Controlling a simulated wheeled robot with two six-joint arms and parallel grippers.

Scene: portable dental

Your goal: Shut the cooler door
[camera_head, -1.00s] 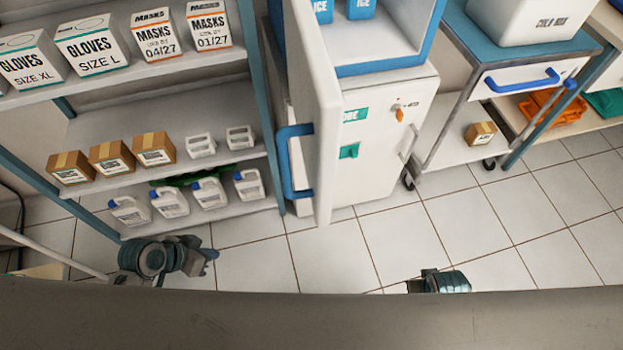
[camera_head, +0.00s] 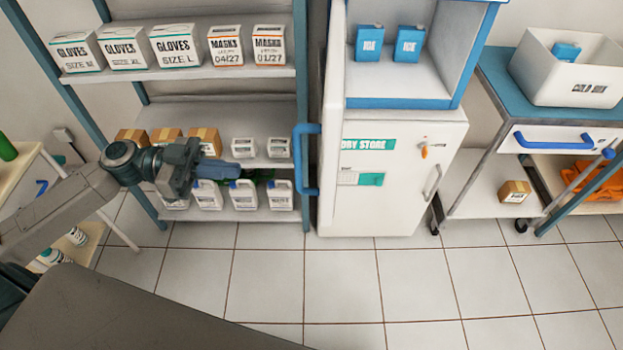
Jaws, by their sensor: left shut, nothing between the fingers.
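The cooler (camera_head: 400,179) stands in the middle, white with a blue-framed open upper compartment holding two blue ice packs (camera_head: 369,43) (camera_head: 409,43). Its white door (camera_head: 333,100) is swung wide open to the left and shows nearly edge-on. A blue handle (camera_head: 299,158) is on the door's left face. My left gripper (camera_head: 240,174) is shut and empty, left of the door handle and apart from it, in front of the shelf. My right gripper is not in view.
A shelf rack (camera_head: 185,73) with gloves and masks boxes, cartons and jugs stands left of the door. A trolley (camera_head: 493,65) with a white cold box (camera_head: 570,67) stands right of the cooler. The tiled floor (camera_head: 400,285) in front is clear.

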